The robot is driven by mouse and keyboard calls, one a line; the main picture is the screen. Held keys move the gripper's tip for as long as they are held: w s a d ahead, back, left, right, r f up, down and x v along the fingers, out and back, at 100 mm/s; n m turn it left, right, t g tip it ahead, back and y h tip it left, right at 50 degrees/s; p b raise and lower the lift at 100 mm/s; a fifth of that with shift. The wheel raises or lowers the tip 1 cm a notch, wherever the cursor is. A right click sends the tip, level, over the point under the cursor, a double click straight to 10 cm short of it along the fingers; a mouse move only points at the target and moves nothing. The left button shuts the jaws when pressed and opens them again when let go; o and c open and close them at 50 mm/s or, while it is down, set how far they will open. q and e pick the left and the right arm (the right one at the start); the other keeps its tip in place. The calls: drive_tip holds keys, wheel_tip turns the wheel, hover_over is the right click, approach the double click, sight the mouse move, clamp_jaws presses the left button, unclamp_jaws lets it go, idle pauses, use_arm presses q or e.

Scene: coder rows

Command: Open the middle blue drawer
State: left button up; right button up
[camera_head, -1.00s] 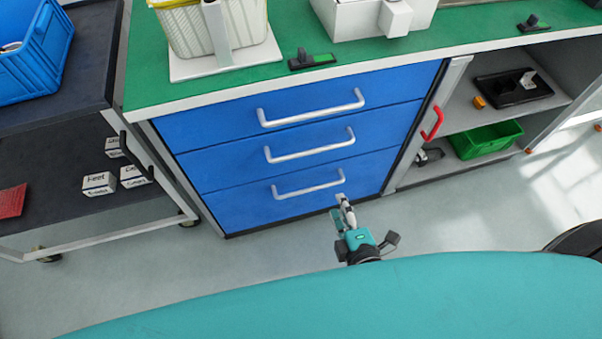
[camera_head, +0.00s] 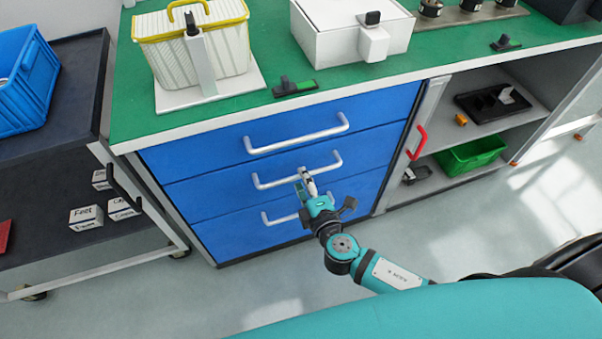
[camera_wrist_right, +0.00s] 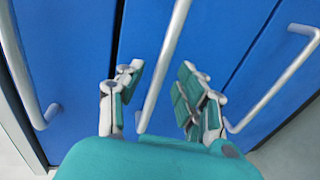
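The blue cabinet has three drawers, all looking closed. The middle blue drawer (camera_head: 220,199) has a silver bar handle (camera_head: 325,169). My right gripper (camera_head: 305,183) is in front of this handle, and its fingers hide part of the bar. In the right wrist view the gripper (camera_wrist_right: 160,80) is open, with one finger on each side of the middle handle (camera_wrist_right: 168,60) in the picture. The fingers show gaps to the bar; I cannot tell if the bar is at fingertip depth. My left gripper is not in view.
The top drawer handle (camera_head: 295,140) and bottom drawer handle (camera_head: 280,219) are close above and below. A red handle (camera_head: 417,142) and open shelves with a green bin (camera_head: 470,154) are at right. A dark cart (camera_head: 75,150) stands at left.

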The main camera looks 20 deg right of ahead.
drive_tip(key=shift+x, duration=1.4)
drive_tip(key=shift+c, duration=0.4)
clamp_jaws()
